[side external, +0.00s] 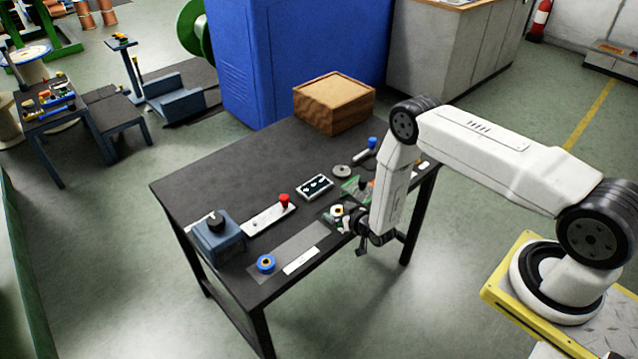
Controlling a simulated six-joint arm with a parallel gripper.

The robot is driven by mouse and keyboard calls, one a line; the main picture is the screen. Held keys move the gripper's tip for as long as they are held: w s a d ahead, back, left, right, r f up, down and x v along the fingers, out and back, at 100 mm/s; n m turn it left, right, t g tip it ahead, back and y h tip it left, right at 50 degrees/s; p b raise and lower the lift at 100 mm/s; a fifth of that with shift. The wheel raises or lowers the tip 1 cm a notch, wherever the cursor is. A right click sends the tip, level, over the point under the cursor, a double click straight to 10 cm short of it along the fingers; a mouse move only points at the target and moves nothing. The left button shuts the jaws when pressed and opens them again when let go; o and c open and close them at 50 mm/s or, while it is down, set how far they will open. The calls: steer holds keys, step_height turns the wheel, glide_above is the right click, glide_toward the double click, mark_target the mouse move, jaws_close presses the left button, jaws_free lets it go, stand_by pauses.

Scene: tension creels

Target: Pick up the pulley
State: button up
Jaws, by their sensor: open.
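I cannot tell for certain which small part is the pulley. A grey round disc (342,171), which looks like a pulley, lies flat on the dark table (215,172) near its back right part. A blue ring with a yellowish centre (266,263) lies near the front edge. A small white round part (337,211) sits just left of my gripper. My gripper (362,236) is open and dark, low at the table's front right edge, in front of the grey disc and apart from it. My arm hides part of the table's right side.
A wooden box (334,103) stands at the back of the table. A blue-grey box with a black knob (218,238), a white bar with a red knob (270,217) and a black panel (314,187) lie on it. The table's left part is clear.

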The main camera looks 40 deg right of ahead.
steer(key=shift+w+f, duration=0.2)
steer(key=shift+w, duration=0.25)
steer(key=c, duration=1.3)
steer(key=shift+o, duration=0.2)
steer(key=shift+r, duration=0.15)
steer(key=shift+r, duration=0.7)
steer(key=s+a+r, duration=0.1)
steer(key=s+r, duration=1)
steer(key=s, duration=0.3)
steer(key=shift+a+r, duration=0.15)
steer(key=shift+a, duration=0.05)
steer(key=shift+w, duration=0.1)
